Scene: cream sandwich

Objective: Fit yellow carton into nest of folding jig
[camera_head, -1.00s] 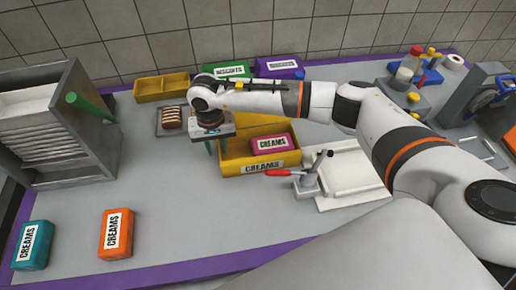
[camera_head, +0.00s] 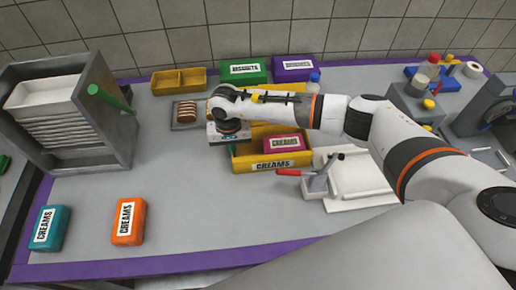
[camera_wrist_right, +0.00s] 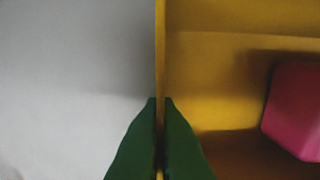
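The yellow carton (camera_head: 242,160), an open box labelled CREAMS, stands upright in the middle of the table with a pink CREAMS box (camera_head: 283,143) inside. My right gripper (camera_head: 232,148) reaches down at its left wall. In the right wrist view the green fingers (camera_wrist_right: 160,108) lie one on each side of the yellow wall (camera_wrist_right: 160,50), closed against it. The white plate with a red-handled clamp (camera_head: 345,180), which looks like the folding jig, lies just right of the carton; its nest is not clearly visible. My left gripper is out of view.
A grey rack (camera_head: 112,115) stands at left. Teal (camera_head: 50,228) and orange (camera_head: 128,222) boxes lie at front left. A yellow tray (camera_head: 180,82), green (camera_head: 244,71) and purple (camera_head: 293,69) boxes stand behind.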

